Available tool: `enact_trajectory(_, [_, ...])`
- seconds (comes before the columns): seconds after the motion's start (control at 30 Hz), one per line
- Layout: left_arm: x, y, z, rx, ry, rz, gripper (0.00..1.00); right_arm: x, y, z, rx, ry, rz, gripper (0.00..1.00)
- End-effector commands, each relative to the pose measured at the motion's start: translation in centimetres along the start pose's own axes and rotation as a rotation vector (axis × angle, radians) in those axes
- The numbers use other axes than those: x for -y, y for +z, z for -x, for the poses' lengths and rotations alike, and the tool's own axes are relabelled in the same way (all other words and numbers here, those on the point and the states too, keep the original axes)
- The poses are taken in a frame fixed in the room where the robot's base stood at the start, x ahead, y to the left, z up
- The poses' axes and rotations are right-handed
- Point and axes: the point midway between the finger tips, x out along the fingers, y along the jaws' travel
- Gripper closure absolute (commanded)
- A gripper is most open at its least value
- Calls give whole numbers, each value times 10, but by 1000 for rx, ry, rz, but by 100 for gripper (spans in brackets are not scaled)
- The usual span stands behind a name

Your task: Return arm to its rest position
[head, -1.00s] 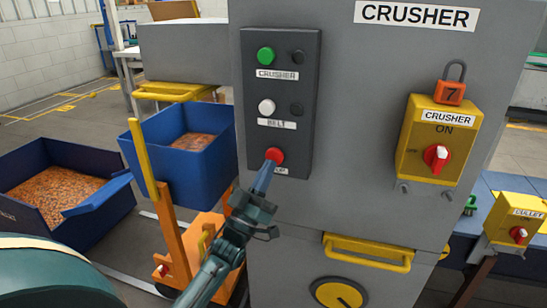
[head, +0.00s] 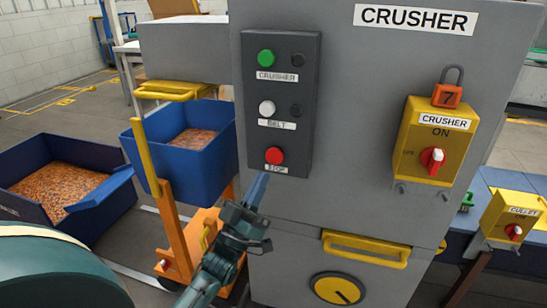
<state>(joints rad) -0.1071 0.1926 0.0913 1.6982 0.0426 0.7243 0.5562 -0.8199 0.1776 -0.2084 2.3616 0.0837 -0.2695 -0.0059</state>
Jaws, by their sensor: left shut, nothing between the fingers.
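My left gripper (head: 258,190) is shut and empty. Its tip is just below and left of the red STOP button (head: 274,155), apart from it in the picture. The button sits at the bottom of the dark control panel (head: 308,70) on the grey crusher cabinet (head: 360,110). The panel also has a green button (head: 265,57) and a white button (head: 267,108). My right gripper is not in view.
A yellow switch box (head: 452,150) with a red knob and an orange padlock (head: 447,96) is at right. A yellow handle (head: 365,250) juts out below. Blue bins (head: 185,165) of amber bits and an orange cart (head: 180,250) stand left.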

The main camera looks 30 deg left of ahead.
Motion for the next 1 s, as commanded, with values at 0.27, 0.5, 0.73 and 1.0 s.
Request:
enact_trajectory(0.27, [0,0,0,0,0,0,100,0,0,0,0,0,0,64])
enact_trajectory(0.5, [-9,6,3,84,-25,-14,100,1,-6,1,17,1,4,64])
enact_trajectory(0.73, [-70,44,62,639,-117,-121,100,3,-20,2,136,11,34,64])
enact_trajectory(1.0, [-153,42,172,1247,-49,-216,100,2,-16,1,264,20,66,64])
